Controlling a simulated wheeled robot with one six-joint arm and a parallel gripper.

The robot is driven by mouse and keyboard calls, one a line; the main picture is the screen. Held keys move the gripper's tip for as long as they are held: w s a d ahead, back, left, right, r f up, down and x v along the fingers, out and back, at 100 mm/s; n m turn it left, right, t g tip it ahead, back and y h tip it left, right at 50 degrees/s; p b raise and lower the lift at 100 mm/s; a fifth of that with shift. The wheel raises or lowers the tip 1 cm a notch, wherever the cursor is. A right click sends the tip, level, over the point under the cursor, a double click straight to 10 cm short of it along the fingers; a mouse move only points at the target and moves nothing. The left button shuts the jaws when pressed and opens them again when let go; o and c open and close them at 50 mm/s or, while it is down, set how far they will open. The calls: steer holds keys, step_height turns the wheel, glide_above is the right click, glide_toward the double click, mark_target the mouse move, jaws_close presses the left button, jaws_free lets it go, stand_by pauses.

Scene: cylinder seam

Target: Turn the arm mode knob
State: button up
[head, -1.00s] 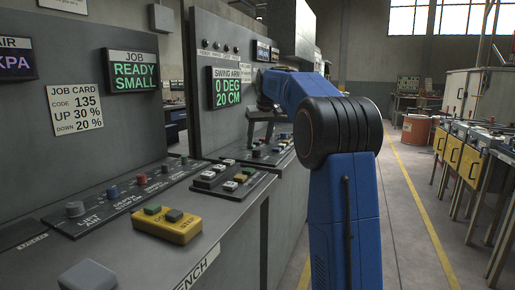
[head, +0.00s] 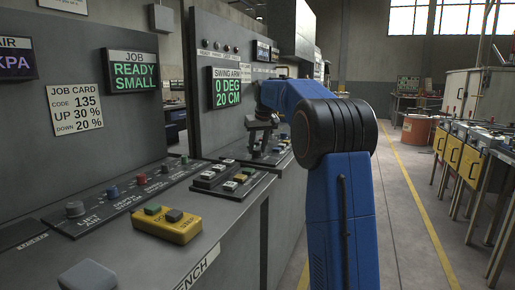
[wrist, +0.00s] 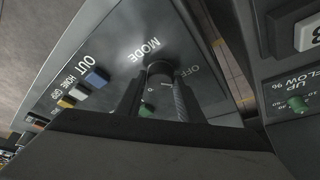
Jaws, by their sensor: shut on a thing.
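The arm mode knob (wrist: 159,70) is a dark round knob beside the word MODE on a sloped grey panel in the wrist view. My gripper (wrist: 157,88) has one finger on each side of it and is shut on it. In the head view my gripper (head: 262,137) points down at the far control panel, below the swing arm display (head: 228,93), which reads 0 DEG and 20 CM. The knob itself is hidden there behind the gripper.
In the wrist view, blue, white and yellow buttons (wrist: 79,91) sit left of the knob, and a green knob (wrist: 146,109) shows between the fingers. A yellow pendant (head: 166,227) lies on the near bench.

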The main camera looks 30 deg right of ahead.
steer(key=shift+m, duration=0.3)
steer(key=m, duration=0.1)
steer(key=m+h, duration=0.1)
steer(key=m, duration=0.1)
steer(key=shift+w+a+m+g+h, duration=0.1)
steer(key=shift+a+m+g+h, duration=0.05)
steer(key=shift+m+g+h, duration=0.15)
steer(key=shift+a+m+g+h, duration=0.1)
steer(key=shift+m+g+h, duration=0.25)
steer(key=shift+m, duration=0.8)
steer(key=shift+m+g+h, duration=0.25)
steer(key=shift+m+h, duration=0.1)
steer(key=shift+m, duration=0.8)
steer(key=o, duration=1)
steer(key=shift+o, duration=0.2)
